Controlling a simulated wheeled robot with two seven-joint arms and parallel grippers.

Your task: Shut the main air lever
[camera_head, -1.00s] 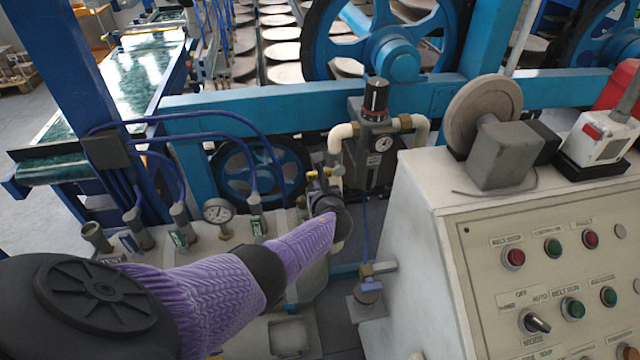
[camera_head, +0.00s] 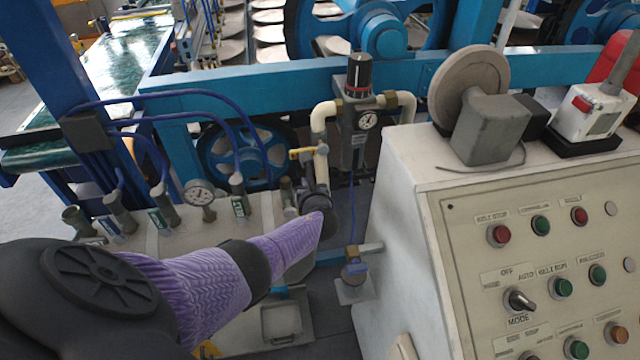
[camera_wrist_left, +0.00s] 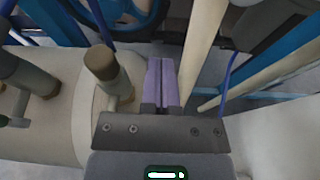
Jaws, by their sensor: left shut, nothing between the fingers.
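A small yellow lever (camera_head: 302,153) sits on the cream vertical pipe (camera_head: 320,128) left of the pressure regulator, and its handle lies crosswise to the pipe. I take it for the main air lever. My left gripper (camera_head: 309,182) is just below it, seen partly from behind, with the wrist hiding most of the fingers. In the left wrist view the two purple fingers (camera_wrist_left: 160,82) are together with nothing between them, left of a cream pipe (camera_wrist_left: 200,50). No contact with the lever can be made out. My right gripper is out of view.
The regulator (camera_head: 358,90) with its gauge stands right of the lever. The control cabinet (camera_head: 402,180) is close on the right. Blue hoses, a gauge (camera_head: 199,193) and several valve stubs lie left.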

